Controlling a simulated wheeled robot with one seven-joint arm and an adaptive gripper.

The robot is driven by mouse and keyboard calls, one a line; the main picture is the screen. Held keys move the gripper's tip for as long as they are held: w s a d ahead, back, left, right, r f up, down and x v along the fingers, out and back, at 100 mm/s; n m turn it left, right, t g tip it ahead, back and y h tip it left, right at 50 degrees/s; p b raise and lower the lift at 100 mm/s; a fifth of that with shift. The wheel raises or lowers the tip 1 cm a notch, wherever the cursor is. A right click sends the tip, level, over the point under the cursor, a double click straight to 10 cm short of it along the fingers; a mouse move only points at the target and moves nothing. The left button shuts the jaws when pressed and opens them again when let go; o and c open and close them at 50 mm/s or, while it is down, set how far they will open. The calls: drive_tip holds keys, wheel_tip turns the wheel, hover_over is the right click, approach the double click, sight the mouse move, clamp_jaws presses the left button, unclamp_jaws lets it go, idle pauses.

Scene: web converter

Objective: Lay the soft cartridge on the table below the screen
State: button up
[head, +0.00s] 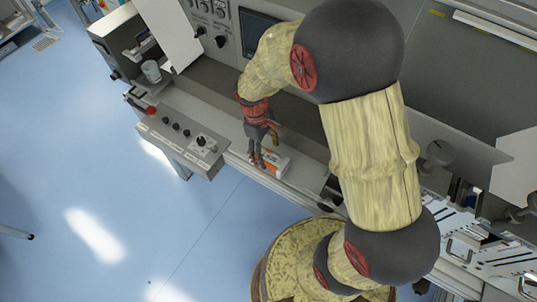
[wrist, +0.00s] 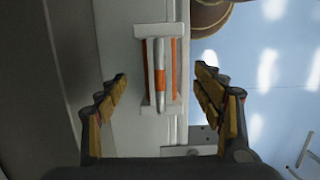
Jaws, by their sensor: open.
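A white and orange item, which I take to be the soft cartridge (head: 274,163), lies on the pale ledge (head: 295,180) below the screen (head: 258,33). In the wrist view the cartridge (wrist: 149,70) shows white ends, orange strips and a slim white, orange and grey piece along its middle. My gripper (head: 257,161) is over the cartridge in the head view and hides part of it. In the wrist view my gripper (wrist: 161,75) is open, with one finger on each side of the cartridge and visible gaps between. Nothing is held.
A control box (head: 184,133) with a red button and knobs stands left of the ledge. A clear cup-like part (head: 151,71) sits behind it. The grey machine wall (head: 220,85) rises behind the ledge. Blue floor (head: 90,160) is open at the left.

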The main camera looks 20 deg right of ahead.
drive_tip(key=r, duration=0.3)
drive_tip(key=w+r, duration=0.1)
drive_tip(key=r, duration=0.2)
drive_tip(key=a+r+p, duration=0.1)
drive_tip(key=r, duration=0.2)
drive_tip(key=shift+w+r, duration=0.1)
drive_tip(key=shift+w, duration=0.1)
wheel_tip(320, 180, up, 8)
drive_tip(key=f+m+t, duration=0.1)
drive_tip(key=m+t, duration=0.1)
hover_over(267, 158)
drive_tip(key=s+d+r+m+t+y, duration=0.1)
drive_tip(key=s+r+m+t, duration=0.4)
drive_tip(key=s+r, duration=0.8)
drive_tip(key=shift+d+r, duration=0.15)
drive_tip(key=shift+d, duration=0.05)
